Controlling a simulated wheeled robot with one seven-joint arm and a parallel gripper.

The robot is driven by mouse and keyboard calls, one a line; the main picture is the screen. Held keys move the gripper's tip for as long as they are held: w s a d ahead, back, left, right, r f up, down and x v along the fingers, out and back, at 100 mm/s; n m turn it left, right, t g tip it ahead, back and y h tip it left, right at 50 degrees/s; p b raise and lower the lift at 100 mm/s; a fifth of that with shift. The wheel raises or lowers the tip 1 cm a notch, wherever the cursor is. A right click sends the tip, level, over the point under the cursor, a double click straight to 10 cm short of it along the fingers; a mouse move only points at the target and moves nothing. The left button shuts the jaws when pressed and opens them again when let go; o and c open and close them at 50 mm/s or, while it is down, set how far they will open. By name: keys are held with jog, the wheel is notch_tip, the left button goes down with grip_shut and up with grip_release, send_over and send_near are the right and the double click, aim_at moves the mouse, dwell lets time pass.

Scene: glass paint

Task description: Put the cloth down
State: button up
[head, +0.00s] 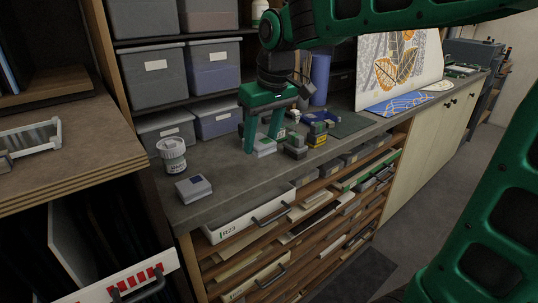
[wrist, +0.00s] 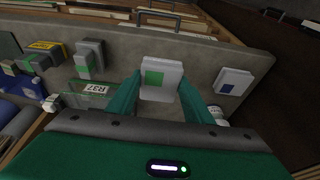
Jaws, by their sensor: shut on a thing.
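My gripper (wrist: 160,85) points down over the grey worktop (head: 225,172), its two green fingers on either side of a pale folded cloth (wrist: 162,75) with a green patch. It is shut on this cloth, which also shows low between the fingers in the head view (head: 264,148). The cloth is at or just above the worktop; I cannot tell whether it touches. A similar pale pad with a blue patch (head: 194,189) lies apart at the worktop's left front corner, also in the wrist view (wrist: 234,81).
A white labelled jar (head: 172,155) stands at the left back. Grey blocks (wrist: 90,58), a yellow-marked block (head: 318,134) and a labelled glass piece (wrist: 95,89) are close beside my gripper. Grey bins (head: 154,76) fill the shelves behind. Bare worktop lies between the blue-patched pad and my gripper.

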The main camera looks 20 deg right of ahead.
aim_at(267, 164)
jog(key=w+d+f, duration=0.3)
jog(key=shift+d, duration=0.15)
jog(key=shift+w+d+f, duration=0.1)
jog(key=shift+f, duration=1.9)
jog(key=o, duration=1)
jog(key=shift+f, duration=0.1)
